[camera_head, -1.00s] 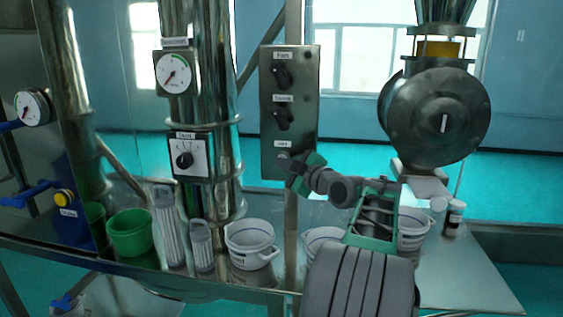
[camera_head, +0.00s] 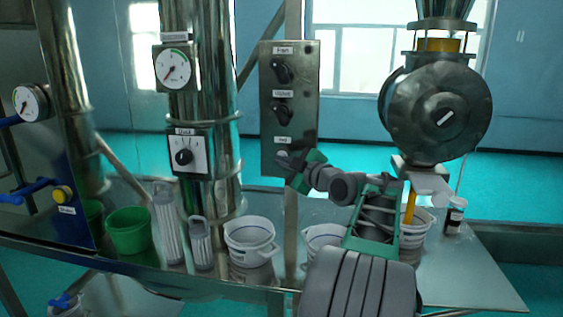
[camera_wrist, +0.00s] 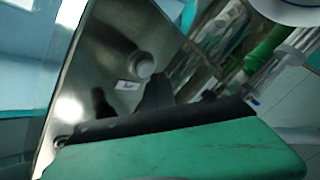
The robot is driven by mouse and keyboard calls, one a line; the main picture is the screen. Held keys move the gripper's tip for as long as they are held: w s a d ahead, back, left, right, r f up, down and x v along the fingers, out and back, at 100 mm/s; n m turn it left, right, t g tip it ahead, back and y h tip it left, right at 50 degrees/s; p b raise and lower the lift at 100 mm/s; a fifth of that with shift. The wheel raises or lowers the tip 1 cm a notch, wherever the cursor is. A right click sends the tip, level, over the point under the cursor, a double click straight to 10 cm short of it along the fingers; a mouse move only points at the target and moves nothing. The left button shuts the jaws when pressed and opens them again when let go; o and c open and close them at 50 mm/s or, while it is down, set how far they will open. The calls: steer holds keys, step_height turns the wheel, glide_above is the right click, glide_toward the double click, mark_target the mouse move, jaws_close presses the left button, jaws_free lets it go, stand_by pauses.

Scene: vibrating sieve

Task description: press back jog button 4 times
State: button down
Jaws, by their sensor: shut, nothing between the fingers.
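A grey metal control panel (camera_head: 268,100) stands upright in the middle, with a fan knob (camera_head: 283,70), a valve knob (camera_head: 281,110) and a lower label that seems to read jog (camera_head: 282,140). My gripper (camera_head: 287,161) is shut and empty at the panel's lower part, just below that label, and hides the button in the head view. In the wrist view a pale round jog button (camera_wrist: 144,65) shows beside its small label. The dark fingertips of my gripper (camera_wrist: 154,86) are close by it; I cannot tell whether they touch.
A round metal rotary feeder (camera_head: 420,112) is at the right, with an orange stream (camera_head: 410,205) beneath it falling at a white bucket (camera_head: 415,240).

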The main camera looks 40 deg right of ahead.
steer(key=shift+s+a, duration=0.15)
steer(key=shift+a, duration=0.05)
steer(key=s+a+b, duration=0.1)
steer(key=a+b, duration=0.1)
steer(key=s+a+b, duration=0.2)
steer(key=b, duration=0.1)
stand_by(0.5)
stand_by(0.5)
